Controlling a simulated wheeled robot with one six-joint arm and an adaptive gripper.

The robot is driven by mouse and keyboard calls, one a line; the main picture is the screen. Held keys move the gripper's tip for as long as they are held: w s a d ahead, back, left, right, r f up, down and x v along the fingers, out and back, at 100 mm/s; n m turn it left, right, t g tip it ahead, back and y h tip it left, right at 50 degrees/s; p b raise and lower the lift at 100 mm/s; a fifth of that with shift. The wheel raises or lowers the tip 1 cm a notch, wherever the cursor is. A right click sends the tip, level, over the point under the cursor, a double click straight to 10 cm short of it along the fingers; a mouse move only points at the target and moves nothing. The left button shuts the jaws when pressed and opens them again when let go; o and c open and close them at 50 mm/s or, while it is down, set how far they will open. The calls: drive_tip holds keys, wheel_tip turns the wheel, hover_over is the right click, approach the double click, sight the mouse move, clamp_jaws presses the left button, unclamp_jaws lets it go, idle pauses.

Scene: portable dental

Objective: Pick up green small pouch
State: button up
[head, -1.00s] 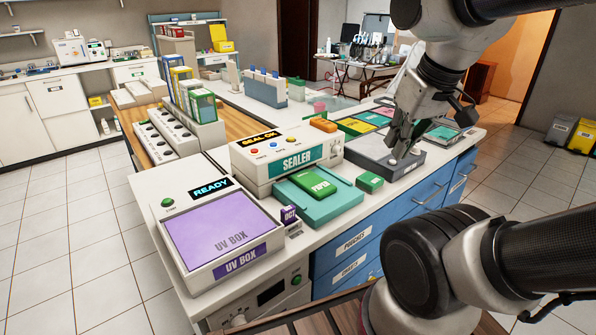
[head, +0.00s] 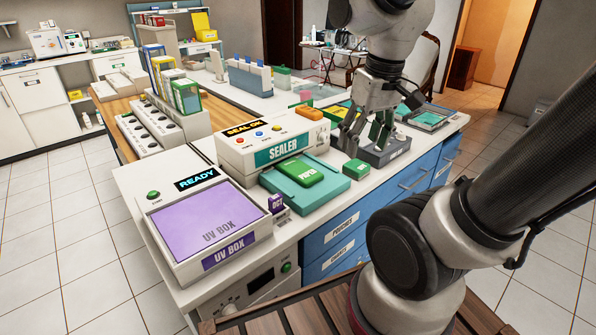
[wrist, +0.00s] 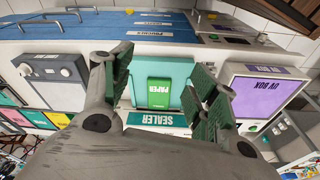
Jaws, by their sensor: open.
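A small plain green block-like item (head: 357,172), perhaps the small pouch, lies on the white counter just right of the sealer's teal tray (head: 333,192). A larger flat green packet marked PAPER (head: 308,175) lies on that tray; it also shows in the wrist view (wrist: 159,93), between my fingers. My gripper (head: 364,148) is open and empty, pointing down above and behind the small green item, near the grey tray. In the wrist view my gripper's fingers (wrist: 163,65) are spread wide. The small green item cannot be made out there, possibly hidden by the left finger.
The sealer (head: 270,145) stands behind the teal tray. The UV box (head: 210,225) and a small purple item (head: 276,204) are to the left. A grey tray (head: 400,152) with knobs is close at right. Blue drawers (head: 340,230) front the counter.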

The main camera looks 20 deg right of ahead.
drive_tip(key=o, duration=0.4)
drive_tip(key=w+a+f, duration=0.1)
drive_tip(key=w+f, duration=0.2)
drive_tip(key=w, duration=0.2)
drive_tip(key=w+a+f+n+g, duration=0.1)
drive_tip(key=w+a+f, duration=0.1)
drive_tip(key=w, duration=0.3)
drive_tip(key=w+a+f+n, duration=0.1)
drive_tip(key=w+f, duration=0.3)
drive_tip(key=shift+w+a+f+g, duration=0.1)
drive_tip(key=shift+w+a+g, duration=0.2)
drive_tip(key=shift+w+g, duration=0.1)
drive_tip(key=shift+o, duration=0.2)
drive_tip(key=t, duration=0.2)
approach(296, 166)
drive_tip(key=shift+w+d+f+n, duration=0.1)
drive_tip(key=shift+d+f+n, duration=0.1)
drive_tip(key=shift+f+n, duration=0.25)
drive_tip(key=shift+w+a+f, duration=0.1)
drive_tip(key=shift+w+f, duration=0.1)
drive_tip(key=shift+f, duration=1.05)
drive_tip(key=shift+w+a+f, duration=0.1)
drive_tip(key=shift+w+f, duration=0.1)
drive_tip(key=shift+f, duration=1.05)
drive_tip(key=shift+w+a+f, duration=0.15)
drive_tip(key=shift+f, duration=1.1)
